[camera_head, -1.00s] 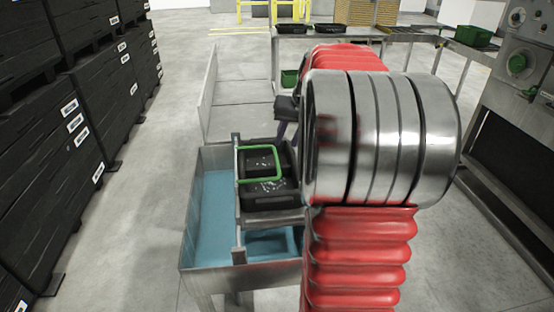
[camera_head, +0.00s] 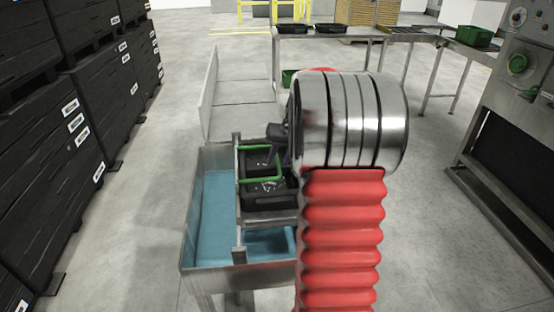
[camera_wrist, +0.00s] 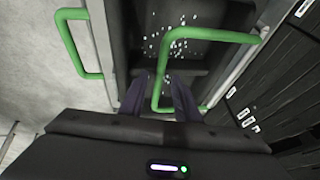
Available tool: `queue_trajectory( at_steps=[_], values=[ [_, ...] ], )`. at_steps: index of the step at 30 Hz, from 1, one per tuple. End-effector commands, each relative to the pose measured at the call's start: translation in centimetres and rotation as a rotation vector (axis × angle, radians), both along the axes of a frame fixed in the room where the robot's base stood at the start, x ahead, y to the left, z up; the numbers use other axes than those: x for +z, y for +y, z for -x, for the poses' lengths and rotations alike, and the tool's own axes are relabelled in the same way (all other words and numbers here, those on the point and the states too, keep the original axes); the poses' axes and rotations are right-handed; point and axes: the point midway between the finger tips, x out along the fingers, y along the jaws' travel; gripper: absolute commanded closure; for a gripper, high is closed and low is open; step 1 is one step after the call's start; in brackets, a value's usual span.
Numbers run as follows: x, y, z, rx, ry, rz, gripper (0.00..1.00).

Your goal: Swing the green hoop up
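The green hoop (camera_head: 262,180) is a bent bar over a black tray (camera_head: 268,200) at the blue-lined steel tank. In the wrist view the hoop (camera_wrist: 165,60) crosses the tray, and one side of it runs down between my gripper's fingers. My gripper (camera_wrist: 161,98) looks open, with a dark finger on either side of that bar. I cannot tell whether either finger touches it. In the head view my arm hides most of my gripper.
The steel tank (camera_head: 190,235) has a raised rail (camera_head: 238,200) beside the tray. Another green handle (camera_wrist: 72,45) shows left in the wrist view. Black crates (camera_head: 60,160) stand along the left. A control panel (camera_head: 520,60) stands right. The floor between is clear.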

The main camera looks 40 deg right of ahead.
Motion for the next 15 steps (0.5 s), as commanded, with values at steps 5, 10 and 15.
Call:
queue_trajectory(
  at_steps=[5, 10, 15],
  values=[
    [0.01, -0.01, 0.02, 0.0, 0.0, 0.0, 0.75],
    [0.03, -0.04, 0.03, -0.001, 0.0, 0.0, 0.87],
    [0.03, -0.03, 0.03, -0.001, 0.0, 0.0, 0.99]
  ],
)
